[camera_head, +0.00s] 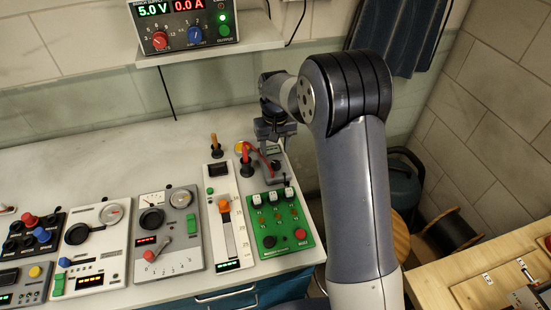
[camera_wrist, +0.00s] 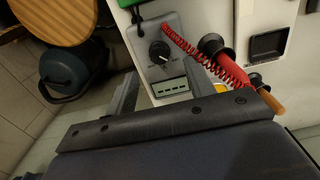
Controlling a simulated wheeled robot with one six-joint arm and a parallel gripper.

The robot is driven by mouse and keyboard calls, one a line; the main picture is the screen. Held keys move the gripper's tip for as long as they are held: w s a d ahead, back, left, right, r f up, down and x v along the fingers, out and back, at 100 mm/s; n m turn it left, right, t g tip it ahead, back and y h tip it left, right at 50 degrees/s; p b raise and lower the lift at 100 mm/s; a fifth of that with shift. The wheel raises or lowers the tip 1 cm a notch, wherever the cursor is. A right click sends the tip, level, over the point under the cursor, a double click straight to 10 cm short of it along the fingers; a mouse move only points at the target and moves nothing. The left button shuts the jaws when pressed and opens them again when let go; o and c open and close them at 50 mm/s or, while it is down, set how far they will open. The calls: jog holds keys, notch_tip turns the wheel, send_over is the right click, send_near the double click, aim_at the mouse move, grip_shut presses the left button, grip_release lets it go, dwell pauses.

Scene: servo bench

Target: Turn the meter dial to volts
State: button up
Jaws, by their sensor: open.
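The meter is a small grey box (camera_wrist: 172,28) in the upper middle of the wrist view. Its black round dial (camera_wrist: 159,52) has a light pointer mark; I cannot read its scale. A pale panel with dark slots (camera_wrist: 171,87) lies below the dial. My gripper (camera_wrist: 161,72) is open and empty, its two fingers on either side of the lower part of the meter in that view. I cannot tell how high they are above it. In the head view my gripper (camera_head: 274,138) is over the back right of the bench and largely hides the meter; the dial is not visible there.
A red coiled cord (camera_wrist: 190,45) and black-and-red probe (camera_wrist: 222,58) lie right beside the meter. A green board with buttons (camera_head: 281,222) and a slider panel (camera_head: 229,240) stand in front. A power supply (camera_head: 184,22) sits on the shelf behind. The bench's back left is clear.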

aim_at(276, 163)
notch_tip(276, 163, down, 6)
jog(key=shift+r+p, duration=0.1)
jog(key=shift+p, duration=0.35)
jog(key=shift+c, duration=0.2)
jog(key=c, duration=0.9)
